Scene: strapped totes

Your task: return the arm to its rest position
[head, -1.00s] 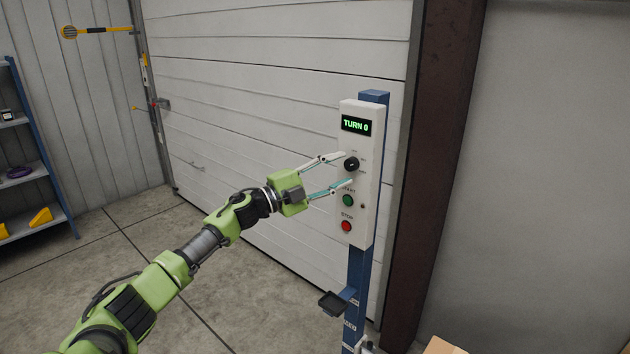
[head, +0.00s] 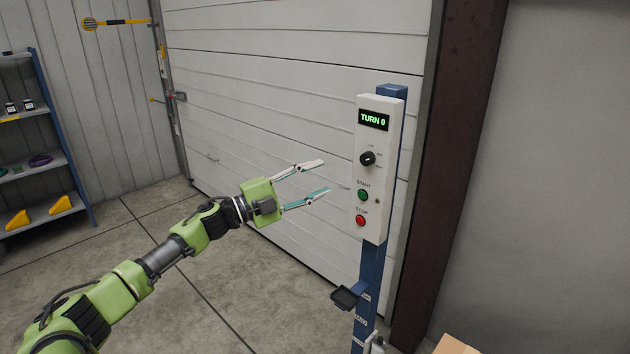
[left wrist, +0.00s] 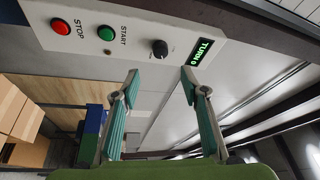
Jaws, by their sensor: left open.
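My left gripper (head: 322,177) is open and empty, in front of and to the left of the white control box (head: 375,215), apart from it. The box has a black knob (head: 367,158), a green START button (head: 363,195), a red STOP button (head: 360,220) and a display (head: 374,119) reading "TURN 0". In the left wrist view the open fingers of my left gripper (left wrist: 160,82) point towards the box, with the knob (left wrist: 160,49) showing between and beyond the tips.
The box is on a blue post (head: 370,275) with a small black tray (head: 345,297). A white sectional door (head: 290,90) stands behind. A blue shelf rack (head: 62,170) is at the left. A cardboard box (head: 455,345) shows at the bottom right. The floor between is clear.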

